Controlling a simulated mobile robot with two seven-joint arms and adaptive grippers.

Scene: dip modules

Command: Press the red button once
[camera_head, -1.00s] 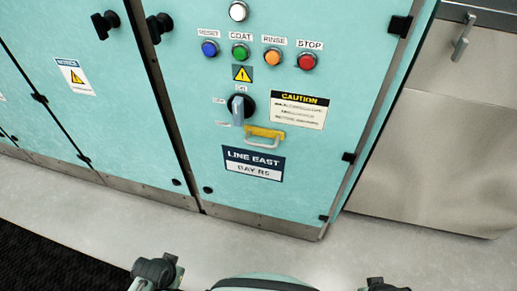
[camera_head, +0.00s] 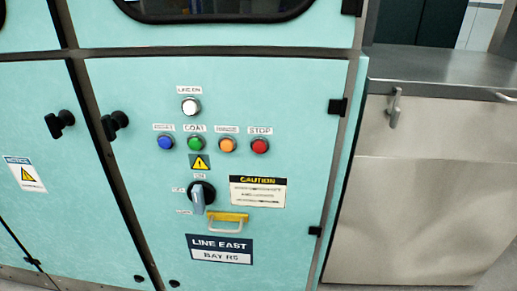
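The red button (camera_head: 260,146) sits at the right end of a row of buttons on the teal cabinet door, under a label reading STOP. To its left in the row are an orange button (camera_head: 227,145), a green button (camera_head: 195,143) under a COAT label, and a blue button (camera_head: 166,143). A white round button or lamp (camera_head: 190,106) is above the row. Neither of my grippers shows in the view now, and nothing covers the red button.
A black rotary switch with a grey handle (camera_head: 200,196) and a yellow-topped pull handle (camera_head: 228,218) project below the buttons. Black door knobs (camera_head: 115,124) are at left. A steel counter (camera_head: 430,78) stands at right.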

